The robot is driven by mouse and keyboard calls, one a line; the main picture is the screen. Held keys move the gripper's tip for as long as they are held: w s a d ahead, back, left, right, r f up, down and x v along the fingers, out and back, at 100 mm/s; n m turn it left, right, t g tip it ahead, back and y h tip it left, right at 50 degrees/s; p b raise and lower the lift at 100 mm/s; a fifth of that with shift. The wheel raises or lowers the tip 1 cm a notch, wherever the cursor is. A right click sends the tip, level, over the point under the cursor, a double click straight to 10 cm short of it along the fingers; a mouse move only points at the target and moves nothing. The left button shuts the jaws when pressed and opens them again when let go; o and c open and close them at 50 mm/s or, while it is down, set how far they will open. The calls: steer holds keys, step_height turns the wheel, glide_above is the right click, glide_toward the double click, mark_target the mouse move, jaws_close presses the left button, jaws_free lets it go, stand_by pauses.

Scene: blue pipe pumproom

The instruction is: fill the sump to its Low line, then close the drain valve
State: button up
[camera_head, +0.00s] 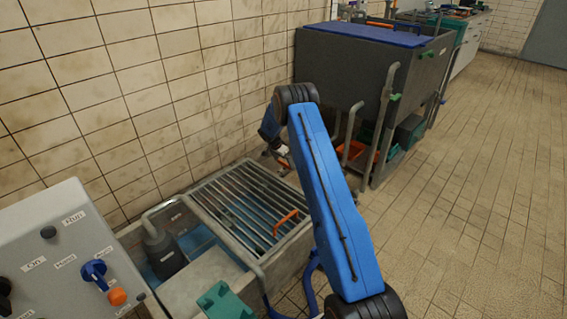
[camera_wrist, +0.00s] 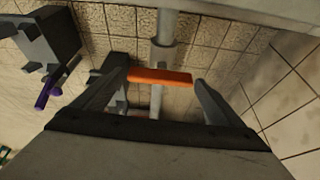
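The sump (camera_head: 262,263) is a grey basin by the wall, partly covered by a metal grate (camera_head: 250,205). Bluish water (camera_head: 197,240) shows in its open part around a dark pump (camera_head: 163,252). I cannot make out a Low line. An orange lever (camera_wrist: 160,76) on a grey vertical pipe (camera_wrist: 165,30) shows in the wrist view; I cannot tell if it is the drain valve's. My gripper (camera_wrist: 161,72) is open, with its fingers on either side of the lever. Whether they touch it is unclear. In the head view my arm partly hides the gripper.
A control panel (camera_head: 65,260) with a blue knob (camera_head: 94,271) and an orange button (camera_head: 117,296) stands front left. A dark tank (camera_head: 350,75) with a blue lid (camera_head: 370,34) stands behind. A purple handle (camera_wrist: 47,90) is left in the wrist view. The tiled floor right is clear.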

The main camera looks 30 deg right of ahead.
steer(key=shift+o, duration=0.3)
steer(key=v, duration=1.7)
steer(key=shift+r, duration=0.2)
steer(key=shift+a, duration=0.1)
